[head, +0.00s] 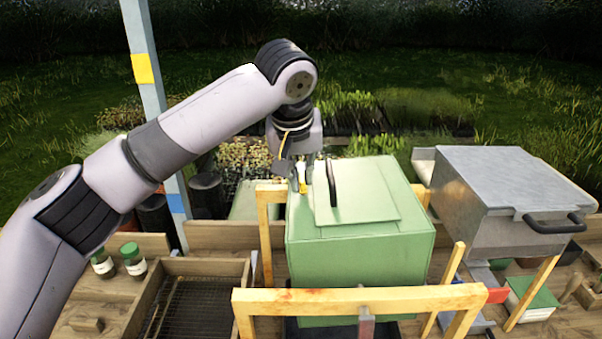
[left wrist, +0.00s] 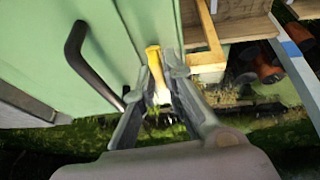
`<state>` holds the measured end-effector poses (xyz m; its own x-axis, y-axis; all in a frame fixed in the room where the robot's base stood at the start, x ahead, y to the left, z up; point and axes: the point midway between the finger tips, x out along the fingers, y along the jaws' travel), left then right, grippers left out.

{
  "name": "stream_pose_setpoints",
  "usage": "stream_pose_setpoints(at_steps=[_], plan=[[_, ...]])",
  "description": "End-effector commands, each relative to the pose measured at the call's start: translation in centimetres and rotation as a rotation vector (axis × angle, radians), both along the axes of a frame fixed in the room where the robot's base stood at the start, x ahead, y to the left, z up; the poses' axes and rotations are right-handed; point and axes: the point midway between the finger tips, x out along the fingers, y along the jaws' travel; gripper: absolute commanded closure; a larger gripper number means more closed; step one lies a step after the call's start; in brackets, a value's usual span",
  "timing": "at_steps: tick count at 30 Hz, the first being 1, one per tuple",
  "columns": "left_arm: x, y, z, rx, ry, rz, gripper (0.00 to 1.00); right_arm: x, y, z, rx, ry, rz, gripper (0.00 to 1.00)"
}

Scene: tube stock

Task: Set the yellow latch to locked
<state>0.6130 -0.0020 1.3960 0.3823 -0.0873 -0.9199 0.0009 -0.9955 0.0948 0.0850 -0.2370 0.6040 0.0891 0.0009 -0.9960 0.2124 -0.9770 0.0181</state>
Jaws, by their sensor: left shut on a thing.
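The yellow latch (head: 303,187) is a small bar at the left side of the lid of the green box (head: 355,248). In the left wrist view the yellow latch (left wrist: 153,55) stands out from the green surface. My left gripper (head: 302,176) points down at it and is shut on it. In the left wrist view the fingertips of my left gripper (left wrist: 158,80) lie on either side of the latch and hide part of it. I cannot read its locked or unlocked position. My right gripper is not in view.
A dark curved handle (head: 332,183) rises from the lid just right of my left gripper. Wooden frames (head: 360,300) stand around the green box. A grey metal box (head: 505,185) is at the right. A wooden tray with mesh (head: 190,308) and two jars (head: 132,260) are at the left.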

Motion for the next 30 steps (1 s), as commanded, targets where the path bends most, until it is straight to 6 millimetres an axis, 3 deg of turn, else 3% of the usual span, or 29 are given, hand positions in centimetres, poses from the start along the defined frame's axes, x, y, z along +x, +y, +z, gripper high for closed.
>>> stream_pose_setpoints(at_steps=[30], plan=[[0.00, -0.07, -0.05, -0.002, -0.011, -0.117, 1.00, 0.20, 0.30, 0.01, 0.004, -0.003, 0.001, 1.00]])
